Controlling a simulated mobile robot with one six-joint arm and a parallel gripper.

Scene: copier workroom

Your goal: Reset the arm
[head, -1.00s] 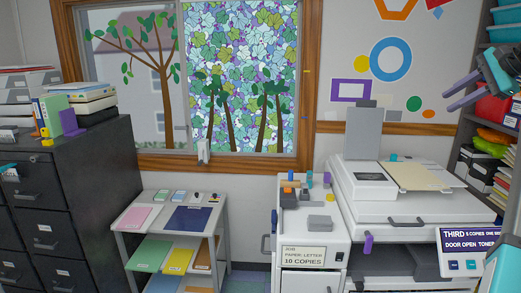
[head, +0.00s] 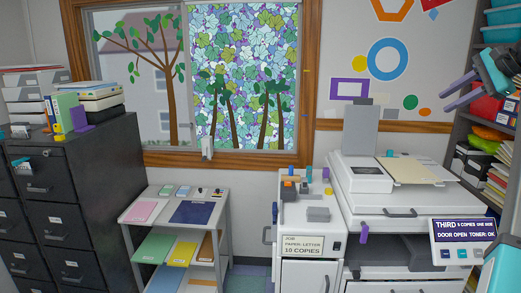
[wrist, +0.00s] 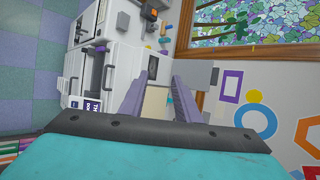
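My gripper (head: 447,97) is at the upper right of the head view, raised in front of the shelf and the wall. Its two purple fingers are apart with nothing between them. The wrist view also shows both fingers (wrist: 162,75) spread and empty, with the copier and wall shapes beyond them. The white copier (head: 405,200) stands below and left of my gripper, clear of it. A tan sheet or folder (head: 412,170) lies on its top.
A paper stand (head: 190,195) and dark filing cabinets (head: 100,160) are further left. A full shelf (head: 490,150) is close on the right.

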